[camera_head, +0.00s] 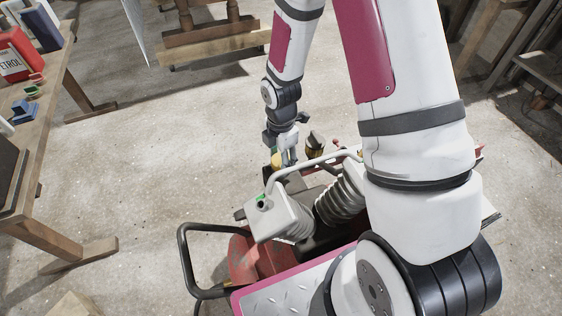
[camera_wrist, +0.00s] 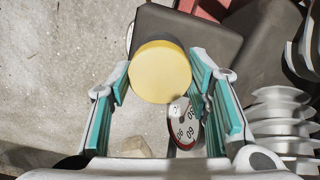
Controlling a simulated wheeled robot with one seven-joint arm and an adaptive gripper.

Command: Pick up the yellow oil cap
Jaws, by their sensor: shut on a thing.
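The yellow oil cap (camera_wrist: 160,70) is a round yellow disc between the tips of my gripper's fingers in the wrist view. My gripper (camera_wrist: 161,82) has a teal-padded finger on each side of the cap and is shut on it. In the head view my gripper (camera_head: 282,158) is low over the far side of a machine, and the cap shows as a small yellow patch (camera_head: 276,158) at the fingers. A dark block lies beyond the cap in the wrist view. I cannot tell whether the cap still touches the machine.
The machine has a grey ribbed cylinder (camera_head: 340,197), a curved pale pipe (camera_head: 300,165) and a black handle frame (camera_head: 183,262). A round gauge (camera_wrist: 186,124) shows below the cap in the wrist view. A wooden bench (camera_head: 50,95) with a red petrol can (camera_head: 18,58) stands at left. Bare floor lies between.

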